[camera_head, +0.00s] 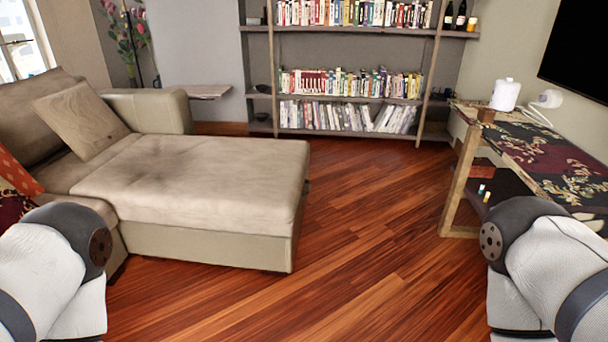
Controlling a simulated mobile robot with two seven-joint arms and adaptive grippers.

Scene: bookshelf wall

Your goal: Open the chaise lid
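A beige chaise (195,247) stands at the left on the wooden floor, part of a sofa. Its padded top, the lid (200,182), lies flat and closed on the base. The lid's front right corner points toward the middle of the room. Parts of my two arms show at the lower left and lower right edges. Neither gripper is in the picture, and neither arm is seen touching the chaise.
A pillow (82,120) leans on the sofa back behind the chaise. A bookshelf (350,90) stands at the back wall. A table with a patterned cloth (545,150) is at the right. The wooden floor (350,250) between is clear.

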